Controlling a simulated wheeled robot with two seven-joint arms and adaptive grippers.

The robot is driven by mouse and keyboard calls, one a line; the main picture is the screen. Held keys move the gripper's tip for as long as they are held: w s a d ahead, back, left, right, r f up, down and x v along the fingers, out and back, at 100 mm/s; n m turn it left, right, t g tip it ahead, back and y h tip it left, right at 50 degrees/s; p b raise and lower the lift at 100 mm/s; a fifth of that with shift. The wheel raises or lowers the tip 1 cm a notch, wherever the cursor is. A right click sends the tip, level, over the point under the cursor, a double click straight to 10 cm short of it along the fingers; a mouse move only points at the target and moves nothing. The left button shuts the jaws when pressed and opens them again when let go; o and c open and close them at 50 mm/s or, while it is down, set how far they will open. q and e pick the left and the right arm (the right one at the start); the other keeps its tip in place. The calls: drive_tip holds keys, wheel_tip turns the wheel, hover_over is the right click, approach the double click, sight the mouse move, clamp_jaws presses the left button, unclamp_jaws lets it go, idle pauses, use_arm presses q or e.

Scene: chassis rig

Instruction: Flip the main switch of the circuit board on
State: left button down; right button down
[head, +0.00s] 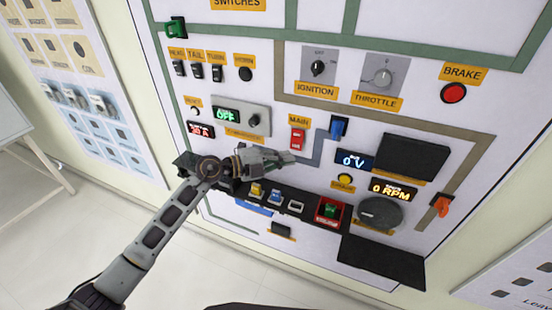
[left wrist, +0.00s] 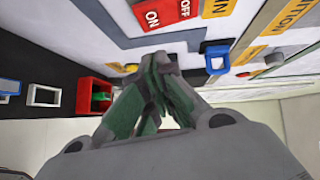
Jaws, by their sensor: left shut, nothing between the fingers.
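The main switch (head: 297,139) is a red rocker under the yellow MAIN label (head: 299,121) on the upright circuit board. In the left wrist view the red switch (left wrist: 166,12) shows the words ON and OFF at the top edge. My left gripper (head: 288,158) is shut and empty, its fingertips just below the switch in the head view. In the left wrist view the closed fingertips (left wrist: 158,60) are close to the switch; I cannot tell whether they touch the board. Which way the rocker is pressed is unclear. My right gripper is not in view.
A blue lever (head: 338,128) sits right of the switch. A dark shelf (head: 292,207) with small coloured parts and a red-framed green piece (head: 329,211) lies below the gripper. The voltage display (head: 354,160) reads 0 V and the RPM display (head: 392,189) reads 0.

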sight(297, 140)
use_arm(q)
drive_tip(key=shift+w+d+f, duration=0.1)
drive_tip(key=shift+w+d, duration=0.2)
drive_tip(key=shift+w, duration=0.35)
drive_tip(key=shift+w+d+f, duration=0.15)
drive_tip(key=shift+w+d, duration=0.15)
drive_tip(key=shift+w, duration=0.4)
drive_tip(key=shift+w+d+f, duration=0.1)
drive_tip(key=shift+w+d, duration=0.2)
drive_tip(key=shift+w, duration=0.35)
